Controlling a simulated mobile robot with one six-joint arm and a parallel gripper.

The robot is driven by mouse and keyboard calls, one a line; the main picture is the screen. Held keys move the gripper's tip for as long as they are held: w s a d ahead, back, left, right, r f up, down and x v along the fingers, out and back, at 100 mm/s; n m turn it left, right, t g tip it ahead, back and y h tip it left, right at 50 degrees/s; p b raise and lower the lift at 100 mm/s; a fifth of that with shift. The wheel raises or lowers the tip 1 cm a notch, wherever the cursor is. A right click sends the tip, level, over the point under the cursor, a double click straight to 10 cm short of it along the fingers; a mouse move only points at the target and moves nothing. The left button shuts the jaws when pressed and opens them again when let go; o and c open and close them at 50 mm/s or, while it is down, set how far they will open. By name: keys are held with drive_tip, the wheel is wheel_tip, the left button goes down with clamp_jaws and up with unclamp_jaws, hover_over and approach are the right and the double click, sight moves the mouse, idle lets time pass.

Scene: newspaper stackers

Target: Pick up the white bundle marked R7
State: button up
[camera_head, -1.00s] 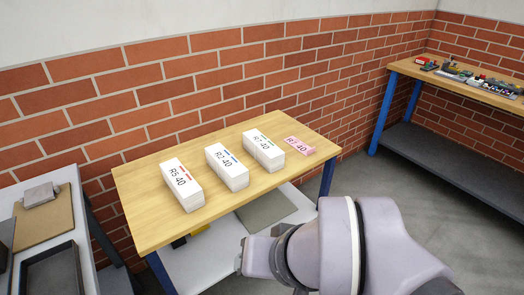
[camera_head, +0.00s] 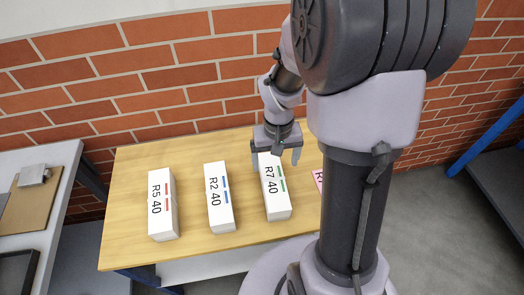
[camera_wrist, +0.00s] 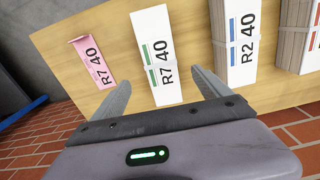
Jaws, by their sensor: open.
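The white bundle marked R7 40 (camera_head: 276,193), with green bars, stands on the wooden table (camera_head: 130,220), to the right of the other white bundles. In the wrist view the R7 bundle (camera_wrist: 156,55) lies ahead, between the two spread fingers. My gripper (camera_head: 277,158) is open and empty, at the far end of the R7 bundle in the head view. It also shows in the wrist view (camera_wrist: 160,90). Whether the fingers are beside the bundle or above it I cannot tell.
White bundles R2 40 (camera_head: 219,198) with blue bars and R5 40 (camera_head: 162,205) with red bars stand to the left. A thin pink R7 40 piece (camera_wrist: 92,62) lies close by, mostly hidden by my arm in the head view. A brick wall (camera_head: 150,75) stands behind the table.

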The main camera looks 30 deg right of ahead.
sight(273, 180)
drive_tip(key=f+b, duration=0.1)
drive_tip(key=f, duration=0.3)
drive_tip(key=f+b, duration=0.2)
drive_tip(key=f, duration=0.3)
drive_tip(key=shift+s+a+f, duration=0.1)
drive_tip(key=shift+a, duration=0.1)
wheel_tip(273, 180, down, 5)
drive_tip(key=b, duration=0.3)
drive_tip(key=shift+d, duration=0.15)
drive_tip(key=shift+r, duration=0.2)
drive_tip(key=shift+c, duration=0.5)
clamp_jaws()
